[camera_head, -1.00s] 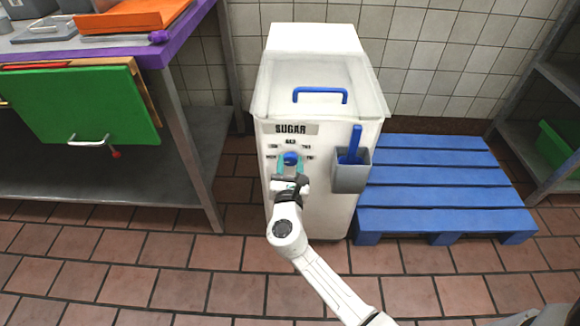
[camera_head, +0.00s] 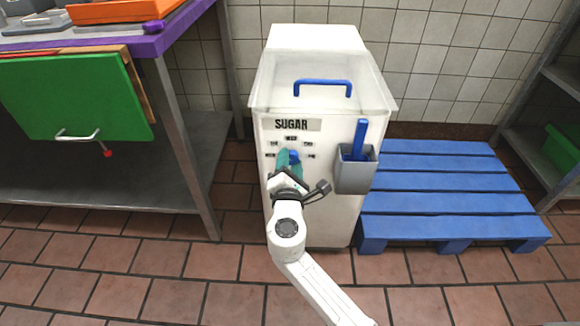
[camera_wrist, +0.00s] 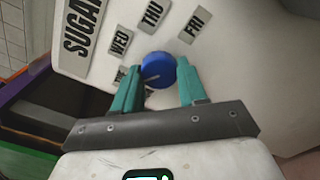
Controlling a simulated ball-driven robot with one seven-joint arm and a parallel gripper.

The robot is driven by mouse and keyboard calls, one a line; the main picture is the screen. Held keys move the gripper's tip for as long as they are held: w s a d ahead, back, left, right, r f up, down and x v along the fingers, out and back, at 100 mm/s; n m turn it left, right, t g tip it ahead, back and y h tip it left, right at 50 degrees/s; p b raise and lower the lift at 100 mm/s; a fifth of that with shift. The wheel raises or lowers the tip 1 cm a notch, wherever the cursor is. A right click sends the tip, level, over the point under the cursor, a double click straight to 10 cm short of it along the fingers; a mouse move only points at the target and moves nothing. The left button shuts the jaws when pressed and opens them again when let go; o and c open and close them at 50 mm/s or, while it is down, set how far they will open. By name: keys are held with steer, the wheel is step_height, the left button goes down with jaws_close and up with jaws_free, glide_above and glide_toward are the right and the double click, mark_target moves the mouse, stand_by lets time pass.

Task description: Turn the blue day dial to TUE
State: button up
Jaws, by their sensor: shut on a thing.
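The blue day dial (camera_head: 294,156) is on the front of the white SUGAR bin (camera_head: 332,215), with day labels in an arc above it. In the wrist view the dial (camera_wrist: 158,68) sits between the two teal fingers of my gripper (camera_wrist: 160,78), which is shut on it. The WED label (camera_wrist: 120,43), THU label (camera_wrist: 152,14) and FRI label (camera_wrist: 194,25) are readable there. A label beside the left finger is partly hidden, and another is mostly covered by the gripper. A pale line shows on the dial; which label it points at is unclear.
A grey holder (camera_head: 356,175) with a blue scoop (camera_head: 360,138) hangs on the bin front, right of my gripper (camera_head: 288,160). A purple-edged table (camera_head: 160,44) with a green board stands left. A blue pallet (camera_head: 430,195) lies right. Tiled floor is clear in front.

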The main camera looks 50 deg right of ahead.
stand_by(0.4)
steer(key=o, duration=1.1)
steer(key=shift+c, duration=0.2)
steer(key=shift+s+a, duration=0.1)
steer(key=p+v, duration=0.2)
steer(key=v, duration=0.8)
steer(key=shift+s+a, duration=0.2)
steer(key=shift+m, duration=0.3)
